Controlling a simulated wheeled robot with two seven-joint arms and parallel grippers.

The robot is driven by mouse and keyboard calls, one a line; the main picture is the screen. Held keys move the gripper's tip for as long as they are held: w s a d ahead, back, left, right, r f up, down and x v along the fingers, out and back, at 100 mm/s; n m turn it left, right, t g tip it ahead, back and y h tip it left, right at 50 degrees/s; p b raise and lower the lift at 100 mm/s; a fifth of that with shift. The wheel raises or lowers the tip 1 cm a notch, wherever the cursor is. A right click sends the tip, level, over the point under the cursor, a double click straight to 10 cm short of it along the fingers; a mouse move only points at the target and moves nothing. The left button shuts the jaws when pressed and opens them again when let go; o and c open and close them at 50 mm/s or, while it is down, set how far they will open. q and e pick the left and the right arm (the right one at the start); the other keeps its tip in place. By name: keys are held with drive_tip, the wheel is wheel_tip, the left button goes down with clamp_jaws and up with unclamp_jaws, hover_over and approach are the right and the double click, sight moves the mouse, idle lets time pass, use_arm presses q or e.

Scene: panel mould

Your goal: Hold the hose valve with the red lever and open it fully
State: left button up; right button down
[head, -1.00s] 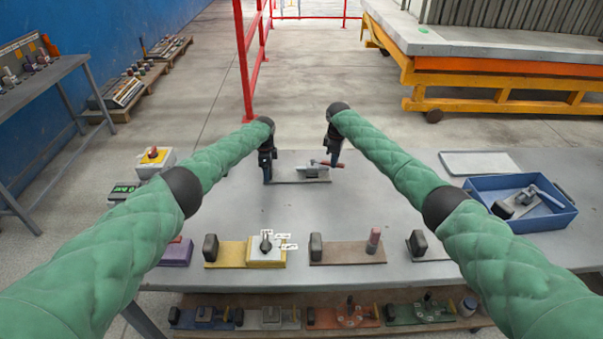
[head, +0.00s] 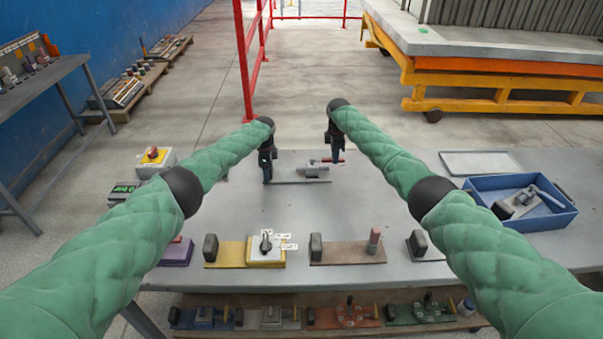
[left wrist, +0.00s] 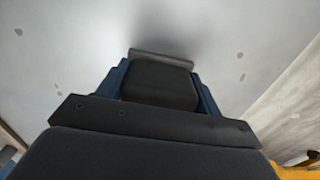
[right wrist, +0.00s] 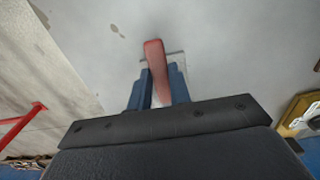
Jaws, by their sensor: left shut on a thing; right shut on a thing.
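The hose valve (head: 313,171) is a small grey body on the table near its far edge, between my grippers in the head view. Its red lever (head: 328,161) lies roughly level and points right; it also shows in the right wrist view (right wrist: 154,62). My left gripper (head: 267,181) is shut on the left end of a thin grey base strip (head: 302,182) in front of the valve; the grey edge also shows in the left wrist view (left wrist: 160,54). My right gripper (head: 336,161) is shut on the lever, its blue fingers on either side. The grip contacts are partly hidden.
A blue tray (head: 555,222) with a metal part stands at the right, beside a flat grey plate (head: 478,160). Several mounted fixtures line the near edge, including a yellow-based switch (head: 226,254) and a brown-based one (head: 345,252). The table's middle is clear.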

use_arm(q)
drive_tip(key=shift+s+f, duration=0.1)
drive_tip(key=shift+f, duration=0.1)
use_arm(e)
drive_tip(key=c, duration=1.3)
unclamp_jaws()
wheel_tip(320, 180, up, 12)
drive_tip(key=shift+r, duration=0.1)
use_arm(q)
drive_tip(key=o, duration=1.4)
drive_tip(key=shift+c, duration=0.2)
drive_tip(key=shift+r, duration=0.1)
